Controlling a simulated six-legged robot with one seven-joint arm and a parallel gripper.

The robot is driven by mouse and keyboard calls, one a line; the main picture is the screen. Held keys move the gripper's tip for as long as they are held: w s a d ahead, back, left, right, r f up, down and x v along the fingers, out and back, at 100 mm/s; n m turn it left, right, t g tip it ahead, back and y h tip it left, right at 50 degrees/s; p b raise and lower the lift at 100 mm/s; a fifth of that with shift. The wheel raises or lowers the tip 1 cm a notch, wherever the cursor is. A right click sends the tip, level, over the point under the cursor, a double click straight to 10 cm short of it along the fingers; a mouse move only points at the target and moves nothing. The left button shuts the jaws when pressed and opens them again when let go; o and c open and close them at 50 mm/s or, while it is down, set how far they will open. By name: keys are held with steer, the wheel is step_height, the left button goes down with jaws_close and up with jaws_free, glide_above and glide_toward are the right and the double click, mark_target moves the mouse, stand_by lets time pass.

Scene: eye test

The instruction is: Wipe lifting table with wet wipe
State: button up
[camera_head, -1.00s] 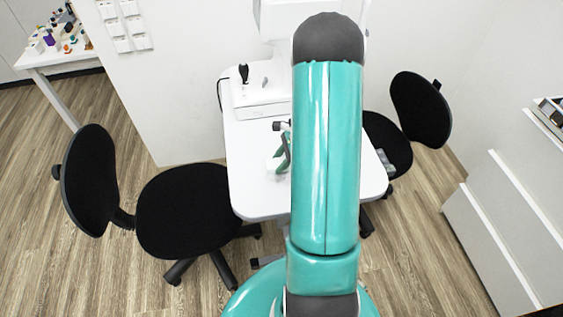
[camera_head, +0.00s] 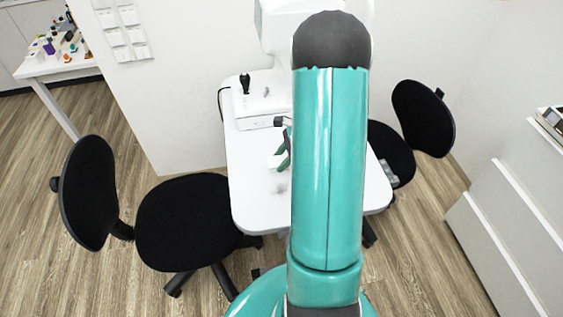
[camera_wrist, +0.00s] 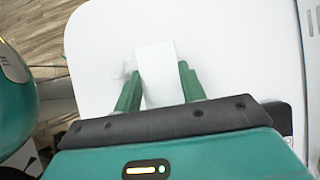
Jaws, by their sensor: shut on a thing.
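The white lifting table (camera_head: 255,205) stands in the middle of the head view, and its top fills much of the wrist view (camera_wrist: 100,30). My gripper (camera_head: 284,150) is low over the table, partly hidden behind my arm. In the wrist view my gripper (camera_wrist: 160,85) has its two green fingers on either side of a white wet wipe (camera_wrist: 155,62) and is shut on it. The wipe also shows in the head view (camera_head: 273,161), at or just above the tabletop. A faint grey smudge (camera_head: 281,188) lies on the table in front of the wipe; it shows left of the wipe in the wrist view (camera_wrist: 126,70).
A white device (camera_head: 262,100) with a black joystick (camera_head: 245,83) stands at the table's back. One black chair (camera_head: 185,215) is at the left, another (camera_head: 420,115) at the right. White drawers (camera_head: 500,240) stand far right. The table's front left is clear.

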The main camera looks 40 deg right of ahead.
mark_target(273, 162)
steer(key=shift+w+r, duration=0.1)
steer(key=shift+r, duration=1.6)
